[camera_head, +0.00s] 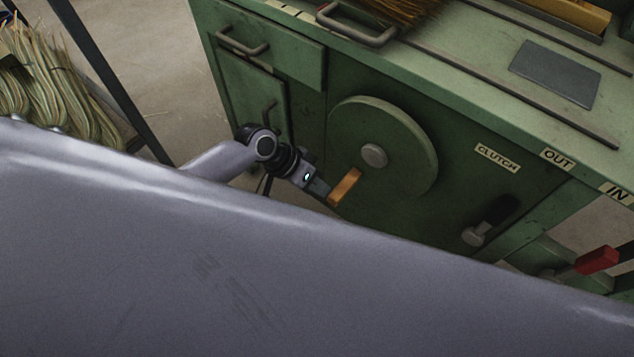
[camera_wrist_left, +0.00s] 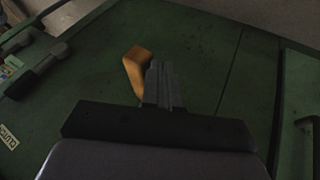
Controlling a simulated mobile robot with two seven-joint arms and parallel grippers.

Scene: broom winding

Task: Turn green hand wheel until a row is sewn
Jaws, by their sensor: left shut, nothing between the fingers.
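The green hand wheel (camera_head: 400,135) is a round disc with a grey hub on the front of the green machine. Its wooden handle (camera_head: 345,187) sticks out at the wheel's lower left. My left gripper (camera_head: 324,191) is at the handle's left side. In the left wrist view the handle (camera_wrist_left: 135,70) stands just left of the closed fingers of my left gripper (camera_wrist_left: 162,85), which hold nothing. I cannot tell whether they touch the handle. My right gripper is not in view.
A clutch lever (camera_head: 475,235) sits right of the wheel, with a red-handled lever (camera_head: 597,260) further right. A metal bar handle (camera_head: 355,28) and straw bristles (camera_head: 400,8) are on the machine top. Straw bundles (camera_head: 50,85) lie on a rack at left. My own arm covers the foreground.

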